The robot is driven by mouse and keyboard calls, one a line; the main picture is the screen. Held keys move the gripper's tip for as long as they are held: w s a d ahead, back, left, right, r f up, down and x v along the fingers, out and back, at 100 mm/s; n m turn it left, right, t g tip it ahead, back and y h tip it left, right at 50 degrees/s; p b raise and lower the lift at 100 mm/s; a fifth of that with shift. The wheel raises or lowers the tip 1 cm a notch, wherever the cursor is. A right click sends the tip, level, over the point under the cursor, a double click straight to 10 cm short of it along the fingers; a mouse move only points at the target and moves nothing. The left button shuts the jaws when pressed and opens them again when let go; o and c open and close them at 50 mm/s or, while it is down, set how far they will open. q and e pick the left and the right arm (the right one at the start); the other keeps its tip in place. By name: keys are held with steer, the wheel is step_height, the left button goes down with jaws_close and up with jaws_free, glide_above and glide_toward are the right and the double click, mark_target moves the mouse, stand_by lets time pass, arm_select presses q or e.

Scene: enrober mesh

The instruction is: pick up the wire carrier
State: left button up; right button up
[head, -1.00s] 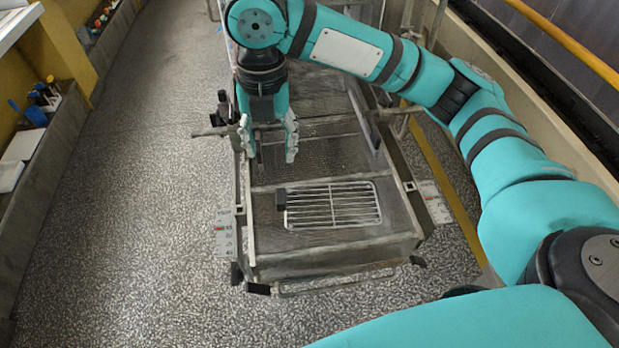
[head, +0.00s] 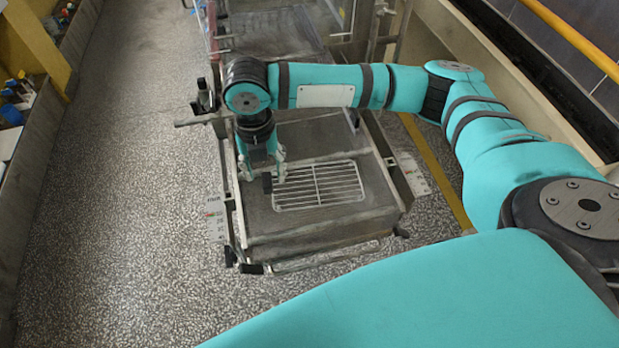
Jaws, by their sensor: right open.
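The wire carrier (head: 320,186) is a flat pale wire grid with a dark block at its left end. It lies on the front part of the grey metal enrober bed (head: 300,224). My right gripper (head: 264,174) points down over the carrier's left end, with its fingers apart. The dark block shows between and just below the fingertips. I cannot tell whether the fingers touch it. The gripper hides part of the carrier's left end. My left gripper is not in view.
A marked scale plate (head: 215,219) stands left of the bed and another scale plate (head: 411,173) stands right. Rails run along the bed's sides. A ledge with small items (head: 15,100) is at far left. The speckled floor (head: 130,220) is clear.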

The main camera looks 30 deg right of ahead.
mark_target(267, 180)
step_height(267, 180, down, 4)
steer(key=shift+s+r+p, duration=0.15)
steer(key=shift+r+p, duration=0.1)
steer(key=shift+p, duration=0.25)
steer(key=shift+f, duration=0.25)
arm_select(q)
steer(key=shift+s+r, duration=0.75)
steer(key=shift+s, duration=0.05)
arm_select(e)
jaws_close()
